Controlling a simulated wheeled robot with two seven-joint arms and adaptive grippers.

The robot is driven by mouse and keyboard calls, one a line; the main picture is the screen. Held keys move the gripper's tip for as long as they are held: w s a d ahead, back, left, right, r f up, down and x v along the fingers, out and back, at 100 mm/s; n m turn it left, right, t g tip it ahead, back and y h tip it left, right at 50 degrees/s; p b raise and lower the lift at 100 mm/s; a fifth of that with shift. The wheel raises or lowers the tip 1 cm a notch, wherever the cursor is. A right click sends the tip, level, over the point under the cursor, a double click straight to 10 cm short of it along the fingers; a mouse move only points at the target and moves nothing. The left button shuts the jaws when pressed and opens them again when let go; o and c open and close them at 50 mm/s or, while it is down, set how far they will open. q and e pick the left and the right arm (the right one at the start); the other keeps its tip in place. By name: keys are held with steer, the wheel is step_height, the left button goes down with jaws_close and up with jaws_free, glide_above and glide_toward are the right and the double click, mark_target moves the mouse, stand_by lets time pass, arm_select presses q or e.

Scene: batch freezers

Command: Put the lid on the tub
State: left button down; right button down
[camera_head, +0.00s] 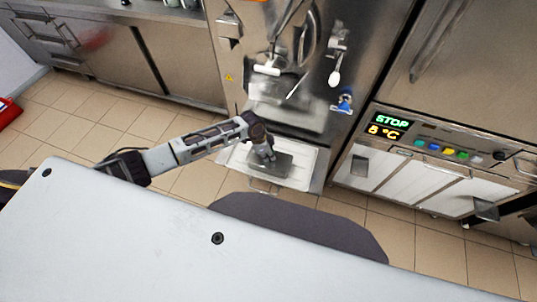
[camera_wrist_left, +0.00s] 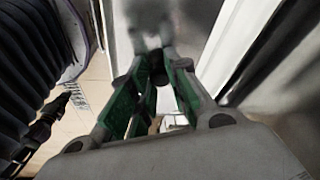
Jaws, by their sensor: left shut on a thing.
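My left gripper (camera_head: 267,158) reaches in from the left, pointing down at a grey rectangular piece, which looks like the lid (camera_head: 283,163), in front of the steel machine. It is shut on a small dark part, apparently the lid's knob, seen between the green finger pads in the left wrist view (camera_wrist_left: 158,70). The lid is over a pale tray-like surface (camera_head: 307,160). I cannot tell the tub apart from this surface, or whether the lid touches it. My right gripper is not in view.
The batch freezer (camera_head: 300,85) stands behind the lid, with a spout and handles above it. A unit with a lit panel (camera_head: 440,138) is at the right. Steel cabinets (camera_head: 170,55) line the back left. Tiled floor (camera_head: 90,125) is open at the left.

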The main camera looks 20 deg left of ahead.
arm_select(q)
steer(key=shift+f, duration=0.1)
stand_by(0.6)
steer(key=c, duration=1.2)
jaws_free()
steer(key=o, duration=0.6)
steer(key=shift+c, duration=0.2)
